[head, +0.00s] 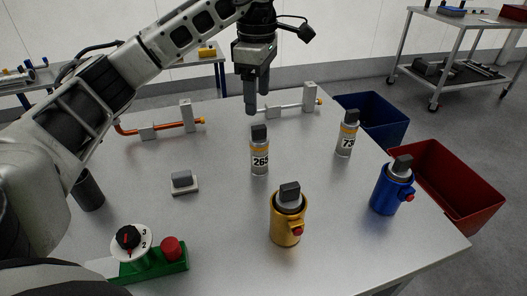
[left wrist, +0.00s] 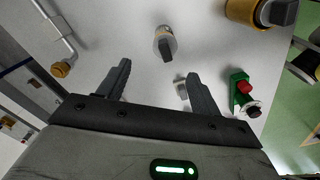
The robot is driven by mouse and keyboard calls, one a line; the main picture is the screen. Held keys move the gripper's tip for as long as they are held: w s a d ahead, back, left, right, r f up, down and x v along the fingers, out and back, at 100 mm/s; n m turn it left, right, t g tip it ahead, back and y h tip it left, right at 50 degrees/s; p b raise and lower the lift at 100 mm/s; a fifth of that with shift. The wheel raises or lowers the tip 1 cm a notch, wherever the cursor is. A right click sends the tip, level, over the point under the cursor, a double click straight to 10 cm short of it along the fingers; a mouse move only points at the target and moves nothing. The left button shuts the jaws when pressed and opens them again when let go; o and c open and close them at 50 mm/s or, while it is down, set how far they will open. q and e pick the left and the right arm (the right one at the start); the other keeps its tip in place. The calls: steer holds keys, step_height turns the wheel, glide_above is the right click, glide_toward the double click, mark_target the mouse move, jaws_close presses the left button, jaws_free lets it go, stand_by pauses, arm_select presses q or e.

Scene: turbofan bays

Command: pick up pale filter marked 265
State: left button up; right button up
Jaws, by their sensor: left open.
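The pale filter marked 265 (head: 260,158) stands upright on the metal table, with a dark block-shaped top and a yellow band. In the left wrist view the filter (left wrist: 165,42) shows from above, beyond the fingertips and roughly between them in line. My left gripper (head: 255,100) is open and empty, pointing down above and behind the filter, apart from it. In the left wrist view its two fingers (left wrist: 158,82) are spread wide. My right gripper is not in view.
A similar filter marked 73 (head: 347,134) stands to the right. A yellow housing (head: 287,222) and a blue housing (head: 388,190) stand nearer. A green switch box (head: 150,266) is front left. Blue (head: 382,122) and red (head: 455,185) bins flank the table's right edge.

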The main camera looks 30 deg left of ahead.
mark_target(258, 138)
arm_select(q)
step_height(258, 138, down, 8)
steer(key=shift+d+r, duration=0.1)
steer(key=f, duration=0.2)
steer(key=s+f+p, duration=0.1)
steer(key=f, duration=0.1)
steer(key=shift+d+f, duration=0.1)
steer(key=shift+w+f+p, duration=0.1)
steer(key=shift+f+p, duration=0.2)
steer(key=shift+f, duration=0.15)
steer(key=c, duration=1.1)
steer(key=shift+c, duration=0.2)
